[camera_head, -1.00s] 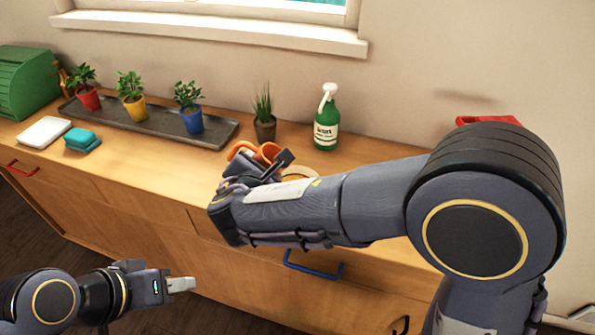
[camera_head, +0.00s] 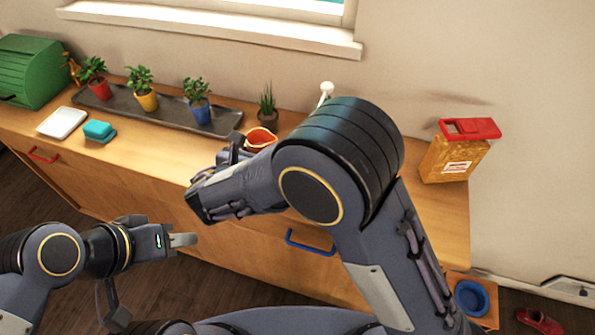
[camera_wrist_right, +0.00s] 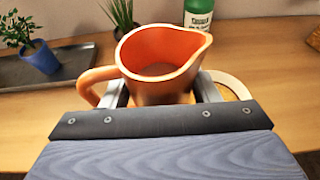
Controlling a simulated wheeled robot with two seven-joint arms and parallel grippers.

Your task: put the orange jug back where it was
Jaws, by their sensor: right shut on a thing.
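The orange jug (camera_head: 262,137) is upright at the counter, partly hidden behind my right arm in the head view. In the right wrist view the jug (camera_wrist_right: 160,75) has its spout to the right and its handle to the left. My right gripper (camera_wrist_right: 160,92) is shut on it, one finger on each side. Its base is hidden, so I cannot tell whether it touches the counter. A pale ring (camera_wrist_right: 232,84) lies to the right of the jug. My left gripper (camera_head: 184,240) is in front of the cabinet, away from the jug; its finger gap does not show.
A dark tray (camera_head: 160,113) with several potted plants stands at the back left. A spiky plant (camera_head: 267,108) and a green bottle (camera_wrist_right: 198,14) stand behind the jug. A red-lidded box (camera_head: 455,158) is at the right.

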